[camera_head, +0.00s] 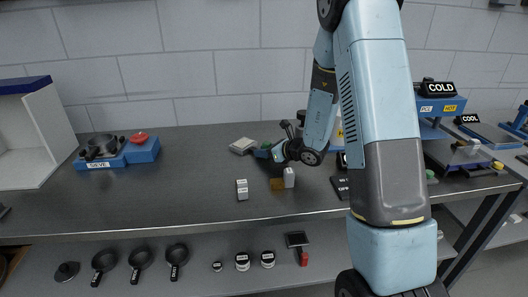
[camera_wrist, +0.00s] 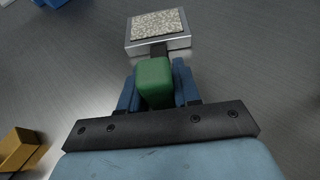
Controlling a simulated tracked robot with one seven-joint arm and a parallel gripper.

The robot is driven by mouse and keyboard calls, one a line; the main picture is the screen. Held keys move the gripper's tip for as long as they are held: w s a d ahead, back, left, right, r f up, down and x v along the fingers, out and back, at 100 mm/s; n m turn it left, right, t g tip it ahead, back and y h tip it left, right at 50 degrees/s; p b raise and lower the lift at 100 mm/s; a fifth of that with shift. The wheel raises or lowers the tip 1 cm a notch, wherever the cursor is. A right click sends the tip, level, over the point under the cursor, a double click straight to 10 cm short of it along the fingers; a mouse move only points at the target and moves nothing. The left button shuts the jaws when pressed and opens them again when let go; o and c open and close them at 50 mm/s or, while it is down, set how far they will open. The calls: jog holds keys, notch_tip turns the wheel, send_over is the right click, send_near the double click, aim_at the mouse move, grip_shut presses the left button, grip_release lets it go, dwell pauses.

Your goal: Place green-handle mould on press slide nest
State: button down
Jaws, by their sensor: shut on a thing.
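The green-handle mould is a flat silvery block (camera_wrist: 158,40) with speckled pellets on top. Its green handle (camera_wrist: 154,82) points back towards me in the wrist view. My gripper (camera_wrist: 157,88) is shut on this handle, with a blue finger on each side. In the head view the mould (camera_head: 242,146) is at the back middle of the table, left of my gripper (camera_head: 264,151). I cannot tell whether it touches the table. A blue press (camera_head: 437,106) with a COLD sign stands at the right. Its slide nest is not clearly seen, as my arm covers part of that area.
A brass block (camera_head: 277,184) and white blocks (camera_head: 242,190) are close in front of my gripper. The blue SIEVE station (camera_head: 140,150) is at the left. A blue COOL plate (camera_head: 490,136) is at the far right. The left-middle table is clear.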

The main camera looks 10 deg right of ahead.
jog(key=c, duration=0.8)
grip_release()
